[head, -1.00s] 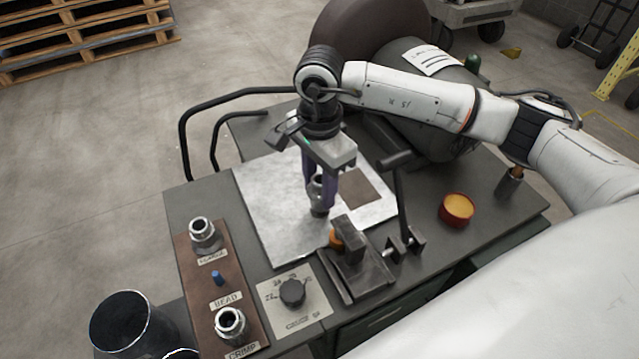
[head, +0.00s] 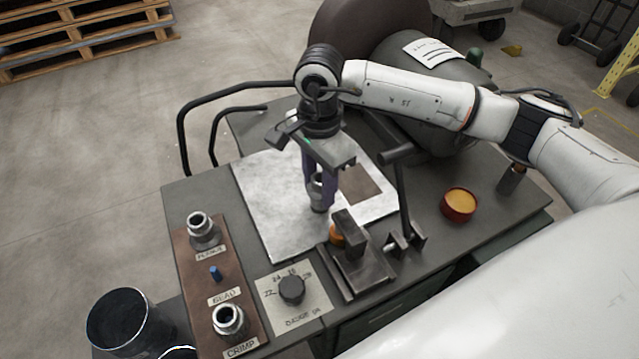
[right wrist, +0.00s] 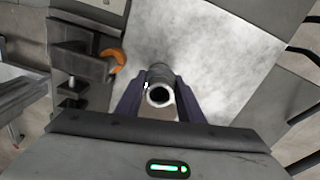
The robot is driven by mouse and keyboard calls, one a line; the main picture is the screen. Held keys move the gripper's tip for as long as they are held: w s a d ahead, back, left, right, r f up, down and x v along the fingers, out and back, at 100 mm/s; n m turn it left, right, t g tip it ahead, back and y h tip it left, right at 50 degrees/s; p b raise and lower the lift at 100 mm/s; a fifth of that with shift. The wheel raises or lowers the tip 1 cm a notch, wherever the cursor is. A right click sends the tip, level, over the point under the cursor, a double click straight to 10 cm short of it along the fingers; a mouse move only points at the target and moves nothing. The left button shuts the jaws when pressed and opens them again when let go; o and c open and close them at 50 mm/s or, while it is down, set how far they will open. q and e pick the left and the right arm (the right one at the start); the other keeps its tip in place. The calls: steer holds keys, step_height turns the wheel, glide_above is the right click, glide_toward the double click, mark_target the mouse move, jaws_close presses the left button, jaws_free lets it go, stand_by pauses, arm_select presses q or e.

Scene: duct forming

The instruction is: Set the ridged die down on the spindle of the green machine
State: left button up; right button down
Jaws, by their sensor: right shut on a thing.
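My right gripper (head: 318,192) points down with its purple fingers shut on a grey metal die (head: 317,202), a hollow ring-shaped piece. In the right wrist view the die (right wrist: 160,92) sits between the fingers, its round bore facing the camera. In the head view it overlaps the pale metal sheet; its height above it is hard to judge. Beside it is a dark metal bench fixture (head: 362,268) with an orange part (head: 336,236), partly hidden. The orange part also shows in the right wrist view (right wrist: 118,60). I cannot make out a clear spindle. My left gripper is out of view.
A brown rack (head: 193,270) holds two dies (head: 202,230) (head: 229,321), with a bare blue peg (head: 215,273) at BEAD. A dial (head: 291,290), an upright lever (head: 402,195) and an orange-topped tin (head: 458,205) stand nearby. A large dark drum (head: 425,110) is behind.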

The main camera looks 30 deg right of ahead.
steer(key=shift+f, duration=0.2)
steer(key=c, duration=1.1)
jaws_free()
steer(key=shift+f, duration=0.1)
step_height(320, 180, up, 10)
steer(key=shift+r+b, duration=0.25)
steer(key=shift+b, duration=0.2)
